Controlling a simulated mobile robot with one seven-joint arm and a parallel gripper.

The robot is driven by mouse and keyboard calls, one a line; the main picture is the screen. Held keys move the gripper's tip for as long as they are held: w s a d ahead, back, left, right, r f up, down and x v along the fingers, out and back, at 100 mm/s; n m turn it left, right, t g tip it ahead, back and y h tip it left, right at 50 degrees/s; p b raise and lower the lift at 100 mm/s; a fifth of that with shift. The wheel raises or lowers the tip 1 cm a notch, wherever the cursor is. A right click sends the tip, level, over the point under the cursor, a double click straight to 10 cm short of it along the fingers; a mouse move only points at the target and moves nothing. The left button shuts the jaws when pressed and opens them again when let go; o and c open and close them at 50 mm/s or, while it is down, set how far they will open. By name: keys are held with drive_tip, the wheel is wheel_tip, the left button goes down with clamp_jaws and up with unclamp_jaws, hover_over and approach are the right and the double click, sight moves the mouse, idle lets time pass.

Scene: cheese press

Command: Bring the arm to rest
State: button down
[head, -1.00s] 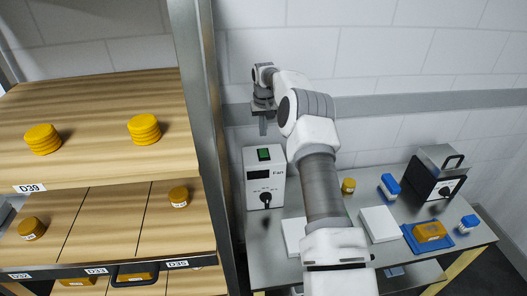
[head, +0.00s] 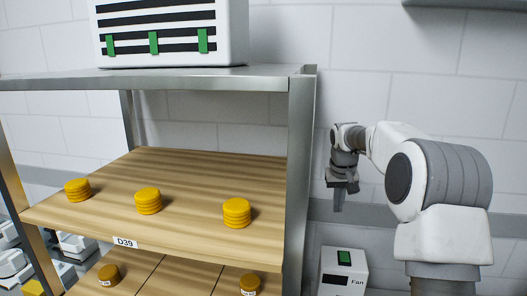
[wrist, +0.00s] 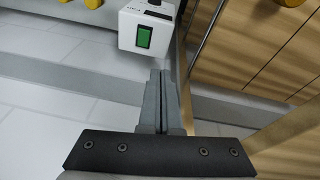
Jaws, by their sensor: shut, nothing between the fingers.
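My gripper (head: 338,204) is at the end of my white and grey arm, right of the shelf rack in the head view. It points down, above and beside the white fan control box (head: 343,272) with a green switch. In the wrist view my gripper (wrist: 162,75) shows its two fingers together, with nothing between them. The fan box (wrist: 146,28) is beyond the fingertips in that view, apart from them.
A metal-framed rack (head: 300,170) with wooden shelves stands left of the arm. Yellow cheese rounds (head: 237,212) sit on its boards. A white unit with dark slots (head: 160,30) stands on top. The tiled wall (head: 345,97) is behind.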

drive_tip(key=s+a+r, duration=0.2)
drive_tip(key=s+r, duration=0.1)
drive_tip(key=s, duration=0.3)
drive_tip(key=s+a+r+t+b, duration=0.1)
drive_tip(key=s+r, duration=0.2)
drive_tip(key=s, duration=0.4)
drive_tip(key=s+a+r, duration=0.2)
drive_tip(key=s+r, duration=0.2)
drive_tip(key=s, duration=0.2)
drive_tip(key=s+a+f+t, duration=0.1)
drive_tip(key=s+f, duration=0.2)
drive_tip(key=s, duration=0.7)
drive_tip(key=s+a+f+t+y, duration=0.1)
drive_tip(key=s+f, duration=0.2)
drive_tip(key=s, duration=0.7)
drive_tip(key=shift+s+a+n+b, duration=0.15)
drive_tip(key=shift+n+b, duration=0.25)
drive_tip(key=shift+b, duration=0.05)
drive_tip(key=shift+f, duration=0.1)
